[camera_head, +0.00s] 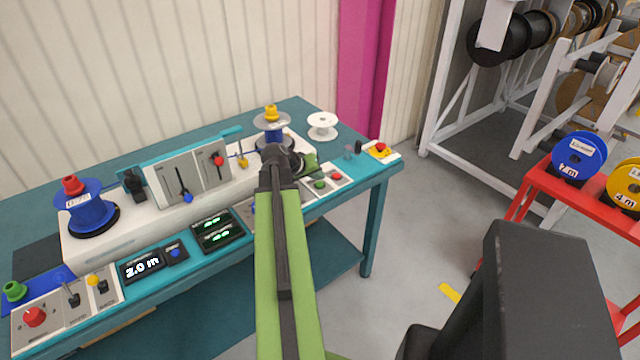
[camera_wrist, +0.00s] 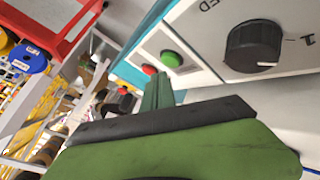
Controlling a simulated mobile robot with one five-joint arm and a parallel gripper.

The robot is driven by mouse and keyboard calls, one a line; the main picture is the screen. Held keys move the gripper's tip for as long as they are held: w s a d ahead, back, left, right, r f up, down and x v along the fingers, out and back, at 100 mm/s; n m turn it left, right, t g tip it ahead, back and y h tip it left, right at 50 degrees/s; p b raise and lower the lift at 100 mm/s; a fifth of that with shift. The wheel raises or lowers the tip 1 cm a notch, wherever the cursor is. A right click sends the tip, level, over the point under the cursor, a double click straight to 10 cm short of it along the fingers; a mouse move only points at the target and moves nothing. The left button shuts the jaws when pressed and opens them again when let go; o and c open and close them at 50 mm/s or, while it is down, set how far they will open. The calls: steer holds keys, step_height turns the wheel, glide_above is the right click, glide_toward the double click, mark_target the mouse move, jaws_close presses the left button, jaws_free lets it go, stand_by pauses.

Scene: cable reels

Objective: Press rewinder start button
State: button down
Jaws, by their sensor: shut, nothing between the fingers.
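The green button (camera_head: 319,184), which looks like the start button, sits on a light panel at the right part of the teal bench's front edge. A red button (camera_head: 336,176) is beside it. In the wrist view the green button (camera_wrist: 171,59) and the red button (camera_wrist: 149,70) show just beyond my fingertips. My gripper (camera_head: 312,163) is shut and empty, above and a little behind the panel in the head view. In the wrist view my gripper (camera_wrist: 158,80) points toward the green button, apparently apart from it. The exact gap is hard to tell.
A black knob (camera_wrist: 252,47) is close by in the wrist view. The rewinder carries a blue reel (camera_head: 91,210) at left and a grey-flanged reel (camera_head: 272,122).

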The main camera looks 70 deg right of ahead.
stand_by(0.3)
steer(key=shift+f+b, duration=0.45)
